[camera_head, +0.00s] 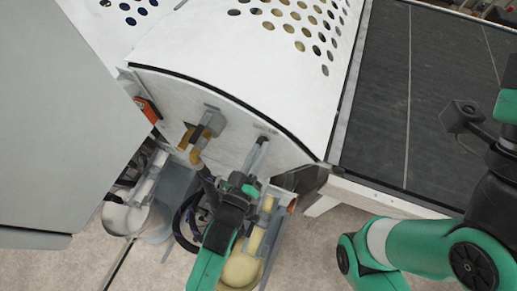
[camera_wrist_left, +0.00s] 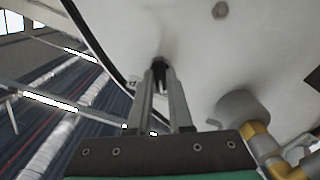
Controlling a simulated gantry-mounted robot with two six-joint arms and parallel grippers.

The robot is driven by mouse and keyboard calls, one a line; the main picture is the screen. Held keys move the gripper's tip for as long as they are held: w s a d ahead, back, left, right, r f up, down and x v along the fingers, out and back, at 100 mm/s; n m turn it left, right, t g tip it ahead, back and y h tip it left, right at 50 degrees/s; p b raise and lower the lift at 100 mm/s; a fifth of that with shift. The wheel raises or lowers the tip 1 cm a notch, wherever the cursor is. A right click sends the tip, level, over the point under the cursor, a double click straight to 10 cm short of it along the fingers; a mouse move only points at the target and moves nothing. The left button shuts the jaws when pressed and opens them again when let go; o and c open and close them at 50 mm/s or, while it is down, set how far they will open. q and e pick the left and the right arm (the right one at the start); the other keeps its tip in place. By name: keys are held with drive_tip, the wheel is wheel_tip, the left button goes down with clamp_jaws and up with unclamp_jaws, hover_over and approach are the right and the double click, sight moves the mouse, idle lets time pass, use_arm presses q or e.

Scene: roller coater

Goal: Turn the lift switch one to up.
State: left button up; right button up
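The lift switch (camera_wrist_left: 160,72) is a small dark part on the white machine panel in the left wrist view. My left gripper (camera_wrist_left: 161,76) has a long grey finger on each side of it, and the dark part fills the narrow gap at the tips, so it looks shut on the switch. In the head view the left gripper (camera_head: 258,153) reaches the curved white side panel (camera_head: 235,133) from below. My right gripper is not in view; only parts of the right arm show at the right.
A grey fitting with a yellow pipe (camera_head: 196,155) sticks out of the panel left of my left gripper. It also shows in the wrist view (camera_wrist_left: 257,135). A white bucket (camera_head: 125,218) stands lower left. A dark conveyor belt (camera_head: 420,100) lies to the right.

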use_arm(q)
clamp_jaws()
drive_tip(key=m, duration=1.1)
drive_tip(key=shift+m, duration=0.3)
idle(0.5)
drive_tip(key=o, duration=0.7)
unclamp_jaws()
drive_tip(key=shift+o, duration=0.2)
